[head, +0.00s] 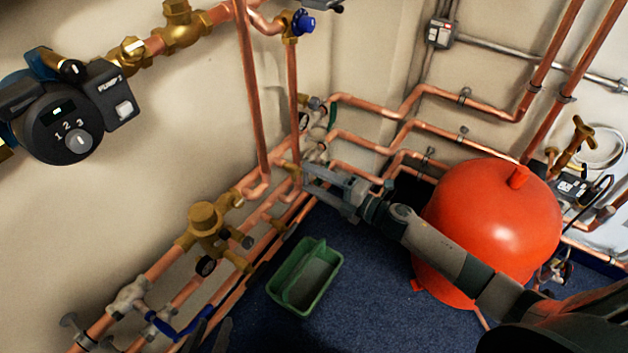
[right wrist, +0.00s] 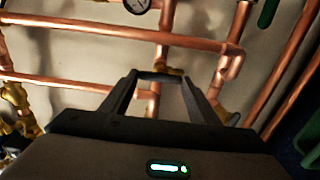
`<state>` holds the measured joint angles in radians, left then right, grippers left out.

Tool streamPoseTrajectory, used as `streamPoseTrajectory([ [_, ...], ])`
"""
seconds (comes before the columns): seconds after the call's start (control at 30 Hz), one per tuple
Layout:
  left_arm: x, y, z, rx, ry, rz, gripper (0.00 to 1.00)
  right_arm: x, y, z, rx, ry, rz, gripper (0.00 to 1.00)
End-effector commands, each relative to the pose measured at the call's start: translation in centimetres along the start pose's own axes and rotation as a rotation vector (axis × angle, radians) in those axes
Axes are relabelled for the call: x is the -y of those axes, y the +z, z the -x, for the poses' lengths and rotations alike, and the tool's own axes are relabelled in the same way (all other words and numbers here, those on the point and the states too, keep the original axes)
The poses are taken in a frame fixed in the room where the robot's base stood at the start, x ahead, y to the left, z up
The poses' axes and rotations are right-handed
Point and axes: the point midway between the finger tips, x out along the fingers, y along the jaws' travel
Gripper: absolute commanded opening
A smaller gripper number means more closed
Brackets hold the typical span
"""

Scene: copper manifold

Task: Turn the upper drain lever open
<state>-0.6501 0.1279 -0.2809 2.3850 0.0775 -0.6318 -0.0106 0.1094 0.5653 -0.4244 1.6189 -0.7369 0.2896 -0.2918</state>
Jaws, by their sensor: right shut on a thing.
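My right gripper (head: 302,178) reaches in from the right to the copper pipes by the wall corner. In the right wrist view its fingertips (right wrist: 160,76) are together at a brass fitting (right wrist: 172,70) on a vertical pipe. The gripper is shut on a small part there, likely a drain lever. The part is hidden between the fingers, so I cannot make out its angle or whether it is the upper one. My left gripper (head: 212,334) shows only as dark shapes at the bottom edge, beside a blue lever (head: 192,324); its opening is unclear.
Copper pipes (head: 440,92) run along both walls around the right gripper. A red tank (head: 495,215) stands under my right arm. A green tray (head: 281,290) lies on the blue floor. A pump (head: 70,125) juts out at upper left. A dial gauge (right wrist: 137,4) sits above the fingers.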

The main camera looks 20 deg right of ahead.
Motion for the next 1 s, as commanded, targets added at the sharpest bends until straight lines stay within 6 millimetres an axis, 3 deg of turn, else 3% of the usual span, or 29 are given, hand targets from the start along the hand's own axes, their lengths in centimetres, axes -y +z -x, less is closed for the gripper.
streamPoseTrajectory([
  [0.37, -0.1, 0.0, 0.0, 0.000, 0.001, 0.000, 0.33, 0.2, -0.1, 0.0, -0.002, -0.003, 0.012, 0.32],
  [0.4, -0.1, 0.0, 0.0, 0.000, 0.001, 0.000, 0.33, 0.2, -0.1, 0.0, -0.002, -0.003, 0.012, 0.62],
  [0.47, -0.1, 0.1, 0.0, 0.000, 0.002, 0.000, 0.33, 0.2, -0.1, 0.0, -0.002, -0.003, 0.011, 0.73],
  [0.8, -0.1, 0.1, 0.0, 0.001, 0.002, 0.002, 0.33, 0.1, 0.0, 0.1, -0.001, -0.001, 0.008, 0.73],
  [1.0, -0.1, 0.1, 0.0, 0.004, 0.002, 0.003, 0.33, 0.1, 0.0, 1.1, 0.000, -0.002, 0.007, 0.73],
])
